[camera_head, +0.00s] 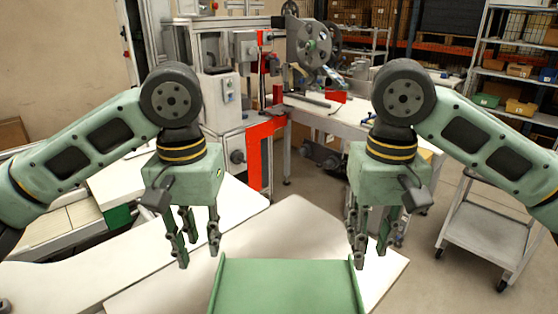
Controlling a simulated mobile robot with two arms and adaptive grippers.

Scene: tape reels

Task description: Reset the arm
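My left gripper (199,240) hangs on the left side of the view, pointing down, with its fingers apart and nothing between them. My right gripper (371,236) hangs on the right side, also pointing down, with its fingers apart and empty. Both are at about the same height, one to each side of the view's middle. Neither visibly touches anything.
A white table (290,222) lies below and behind the grippers. A green tray-like panel (287,287) is at the bottom middle. A machine with reels (310,46) stands behind. A grey cart (487,232) stands at right, with shelves (515,75) beyond.

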